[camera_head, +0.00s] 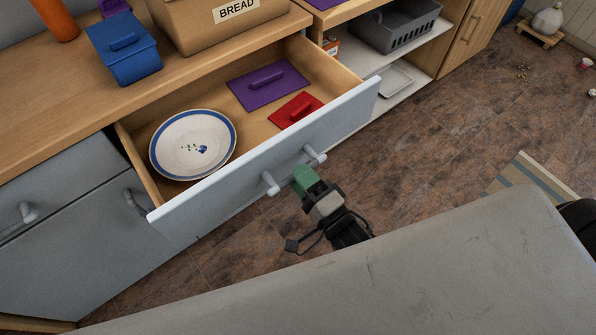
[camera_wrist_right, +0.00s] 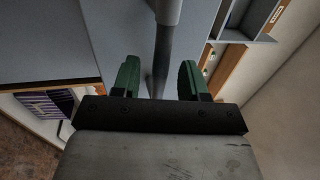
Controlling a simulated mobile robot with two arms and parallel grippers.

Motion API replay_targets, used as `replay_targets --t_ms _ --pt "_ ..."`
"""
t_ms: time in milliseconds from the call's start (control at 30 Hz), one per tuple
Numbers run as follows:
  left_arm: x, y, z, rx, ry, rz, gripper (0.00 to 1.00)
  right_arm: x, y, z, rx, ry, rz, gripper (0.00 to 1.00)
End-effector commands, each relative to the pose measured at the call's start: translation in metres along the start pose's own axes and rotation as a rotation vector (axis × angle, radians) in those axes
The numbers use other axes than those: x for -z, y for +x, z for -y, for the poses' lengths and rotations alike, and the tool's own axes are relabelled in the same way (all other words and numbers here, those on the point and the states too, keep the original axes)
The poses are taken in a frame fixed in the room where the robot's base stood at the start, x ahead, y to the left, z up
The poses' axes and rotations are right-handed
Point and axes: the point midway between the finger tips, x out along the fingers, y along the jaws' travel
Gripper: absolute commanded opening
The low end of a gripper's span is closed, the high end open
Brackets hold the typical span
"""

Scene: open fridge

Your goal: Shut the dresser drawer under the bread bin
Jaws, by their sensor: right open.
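The dresser drawer (camera_head: 262,152) is pulled out, with a grey-blue front and a bar handle (camera_head: 293,170). Inside it are a white plate with a blue rim (camera_head: 193,144), a purple lid (camera_head: 267,83) and a red lid (camera_head: 296,109). The bread bin (camera_head: 225,22) stands on the counter above the drawer. My right gripper (camera_head: 304,178) is at the drawer handle. In the right wrist view its green fingertips (camera_wrist_right: 158,80) are open, with the grey handle bar (camera_wrist_right: 164,50) showing between them; contact cannot be told. My left gripper is not in view.
A blue container (camera_head: 124,48) and an orange object (camera_head: 55,18) stand on the counter. A grey basket (camera_head: 395,25) sits on the shelf unit at right. A grey surface (camera_head: 400,270) fills the foreground. The tiled floor (camera_head: 440,140) at right is mostly clear.

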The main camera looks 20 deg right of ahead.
Motion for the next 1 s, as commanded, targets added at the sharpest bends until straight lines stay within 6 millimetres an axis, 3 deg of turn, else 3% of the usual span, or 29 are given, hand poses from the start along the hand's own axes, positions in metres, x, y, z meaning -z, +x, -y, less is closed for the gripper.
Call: replay_targets --t_ms 167,433,733,1000 --pt "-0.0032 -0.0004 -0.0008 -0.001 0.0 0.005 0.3 -0.0002 0.0127 0.0004 0.001 -0.001 0.0 0.43" --pt "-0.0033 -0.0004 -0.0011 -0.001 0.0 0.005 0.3 -0.0003 0.0137 -0.0001 -0.001 0.0 0.0 0.43" --pt "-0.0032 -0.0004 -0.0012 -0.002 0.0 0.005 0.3 -0.0002 0.0134 -0.0001 -0.001 -0.001 0.0 0.0" --pt "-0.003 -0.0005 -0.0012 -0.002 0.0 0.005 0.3 -0.0001 0.0144 -0.0004 -0.001 -0.001 0.0 0.0"
